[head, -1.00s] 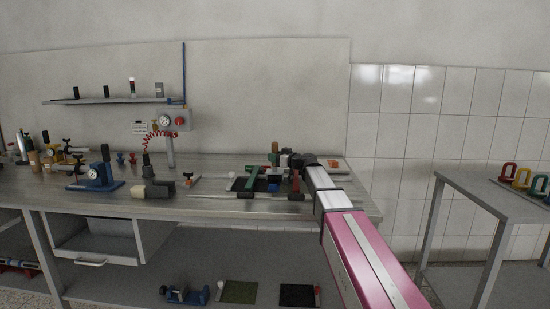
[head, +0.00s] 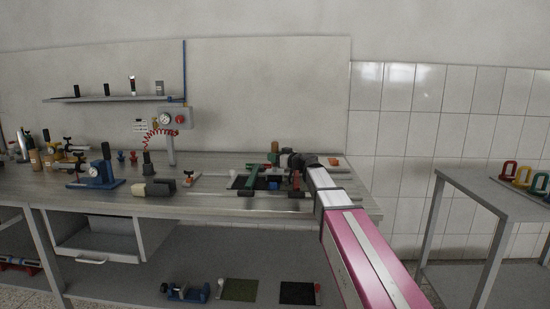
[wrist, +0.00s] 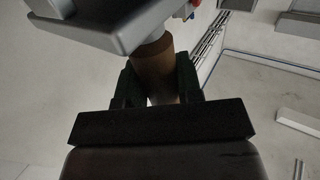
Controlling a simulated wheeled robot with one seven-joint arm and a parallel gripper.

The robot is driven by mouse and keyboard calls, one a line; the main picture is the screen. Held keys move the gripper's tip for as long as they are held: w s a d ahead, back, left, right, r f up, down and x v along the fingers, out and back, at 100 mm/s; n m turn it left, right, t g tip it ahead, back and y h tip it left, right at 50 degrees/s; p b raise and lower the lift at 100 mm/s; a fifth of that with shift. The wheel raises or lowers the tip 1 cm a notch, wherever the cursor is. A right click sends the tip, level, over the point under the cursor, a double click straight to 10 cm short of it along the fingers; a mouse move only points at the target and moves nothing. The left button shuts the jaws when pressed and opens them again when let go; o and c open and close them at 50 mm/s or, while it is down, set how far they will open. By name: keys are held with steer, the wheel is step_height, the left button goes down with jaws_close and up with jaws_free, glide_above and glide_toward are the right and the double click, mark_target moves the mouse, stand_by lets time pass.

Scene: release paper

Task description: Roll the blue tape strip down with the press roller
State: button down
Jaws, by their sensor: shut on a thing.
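In the wrist view my gripper (wrist: 157,88) is shut on a brown cylindrical handle (wrist: 154,66), with a dark finger on each side. A grey metal part (wrist: 105,22) sits at the handle's far end. I take this tool to be the press roller; its roller is not clear. In the head view my arm reaches over the right part of the bench, and a brown end (head: 275,146) shows beside my wrist. Below is a dark square plate (head: 241,183) with green and red parts around it. The blue tape strip cannot be made out clearly.
A gauge panel (head: 174,118) stands behind. An orange block (head: 334,161) lies at the right. A side table (head: 480,187) stands further right.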

steer(key=shift+s, duration=1.15)
steer(key=shift+s+a, duration=0.1)
steer(key=shift+s, duration=1.8)
steer(key=shift+w, duration=0.1)
